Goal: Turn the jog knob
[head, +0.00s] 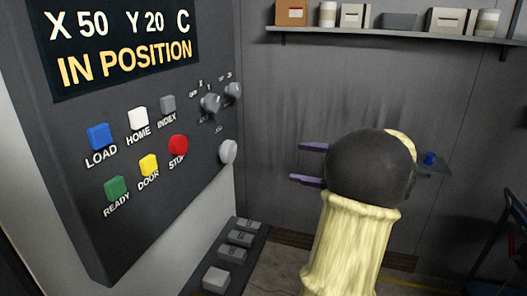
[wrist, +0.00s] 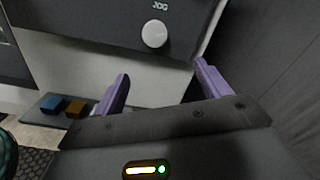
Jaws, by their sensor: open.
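The jog knob (head: 228,151) is a pale round knob low on the right side of the dark control panel (head: 75,180). In the wrist view the knob (wrist: 154,34) sits under the label JOG, beyond the fingertips and roughly between them. My gripper (head: 298,163) is open, its two purple fingers pointing left toward the panel. It is to the right of the knob and apart from it, with nothing between the fingers. In the wrist view my gripper (wrist: 162,70) also shows empty. The display reads X 50 Y 20 C, IN POSITION.
Two grey knobs (head: 210,103) sit above the jog knob. Coloured buttons, including the red STOP button (head: 178,145), lie left of it. A dark ledge with grey keys (head: 216,280) juts out below the panel. A shelf (head: 400,37) with boxes hangs on the back wall.

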